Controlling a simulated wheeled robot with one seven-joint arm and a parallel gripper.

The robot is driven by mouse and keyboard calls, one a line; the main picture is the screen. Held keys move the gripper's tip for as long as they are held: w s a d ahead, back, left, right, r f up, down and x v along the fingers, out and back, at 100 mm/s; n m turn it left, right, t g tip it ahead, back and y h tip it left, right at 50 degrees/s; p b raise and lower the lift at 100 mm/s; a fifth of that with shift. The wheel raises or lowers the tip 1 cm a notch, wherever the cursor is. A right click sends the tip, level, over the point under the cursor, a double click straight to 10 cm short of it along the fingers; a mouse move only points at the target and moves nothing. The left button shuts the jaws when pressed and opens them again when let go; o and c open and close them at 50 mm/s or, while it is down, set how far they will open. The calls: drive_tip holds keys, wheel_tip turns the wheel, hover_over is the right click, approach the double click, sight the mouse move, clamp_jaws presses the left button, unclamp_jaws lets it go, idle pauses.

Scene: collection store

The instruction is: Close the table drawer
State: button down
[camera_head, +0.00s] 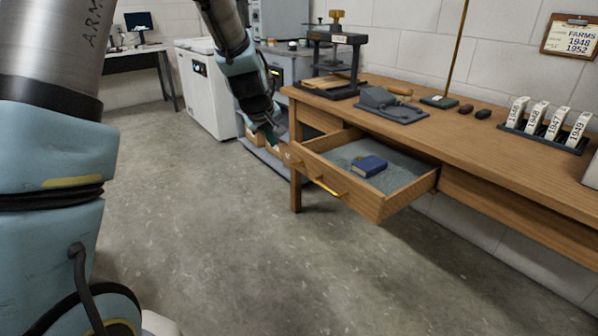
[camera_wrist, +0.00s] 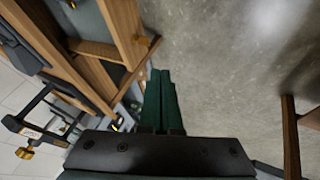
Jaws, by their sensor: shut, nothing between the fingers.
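The wooden table drawer (camera_head: 360,199) is pulled out from under the table (camera_head: 455,137). It has a brass bar handle (camera_head: 327,187) on its front, a grey-blue lined floor and a blue book (camera_head: 369,166) lying inside. My gripper (camera_head: 273,139) is shut and empty, pointing down just left of the drawer's left front corner. I see no clear contact between fingers and drawer.
On the tabletop are a black press (camera_head: 335,58), a grey device (camera_head: 390,104) and a rack of year labels (camera_head: 545,132). A grey cabinet with boxes (camera_head: 277,155) stands behind my gripper, and a white chest unit (camera_head: 207,88) farther back. The floor before the drawer is clear.

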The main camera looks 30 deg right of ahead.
drive_tip(key=d+f, duration=0.2)
drive_tip(key=d, duration=0.2)
approach(305, 159)
wheel_tip(305, 159, down, 4)
drive_tip(key=w, duration=0.1)
drive_tip(key=shift+w+d+f+h, duration=0.15)
drive_tip(key=shift+w+d+h, duration=0.15)
drive_tip(key=shift+w+d, duration=0.25)
drive_tip(key=shift+s+d, duration=0.1)
drive_tip(key=shift+d, duration=0.05)
